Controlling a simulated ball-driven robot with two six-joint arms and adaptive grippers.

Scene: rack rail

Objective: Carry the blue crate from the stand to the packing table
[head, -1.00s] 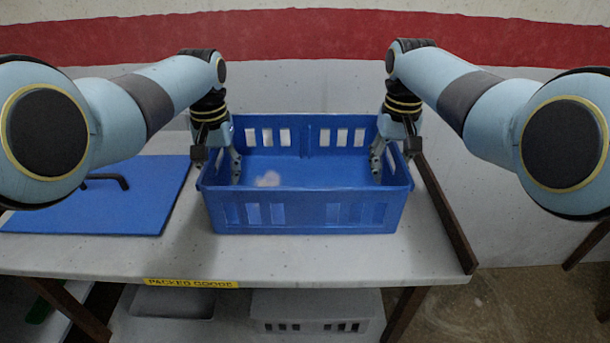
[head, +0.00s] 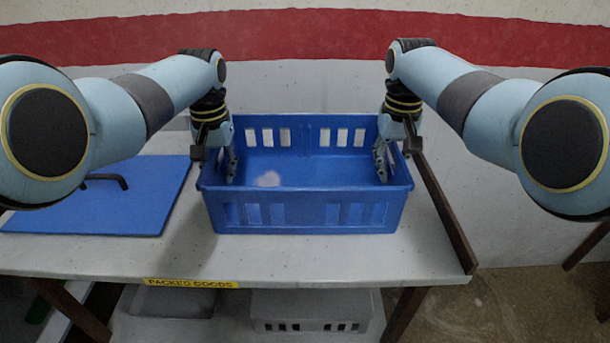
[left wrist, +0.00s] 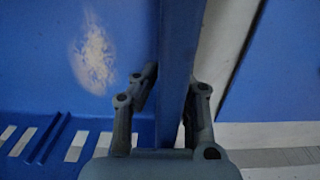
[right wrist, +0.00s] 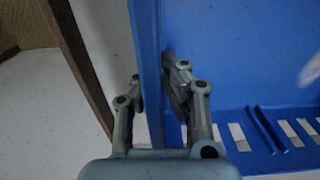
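The blue crate (head: 305,212) sits level on a grey-white table (head: 180,258) bearing a yellow "PACKED GOODS" label. Its inside looks empty, with a pale patch on the floor. My left gripper (head: 217,165) straddles the crate's left end wall, one finger inside and one outside; in the left wrist view the fingers (left wrist: 170,95) close against that wall. My right gripper (head: 393,160) straddles the right end wall the same way; in the right wrist view its fingers (right wrist: 152,85) lie against both faces of it. The outer fingertips are partly hidden in the head view.
A flat blue board (head: 130,205) with a black handle (head: 105,180) lies left of the crate. A dark wooden rail (head: 447,215) runs along the table's right edge. Grey bins (head: 310,310) stand on the shelf below. A wall rises behind.

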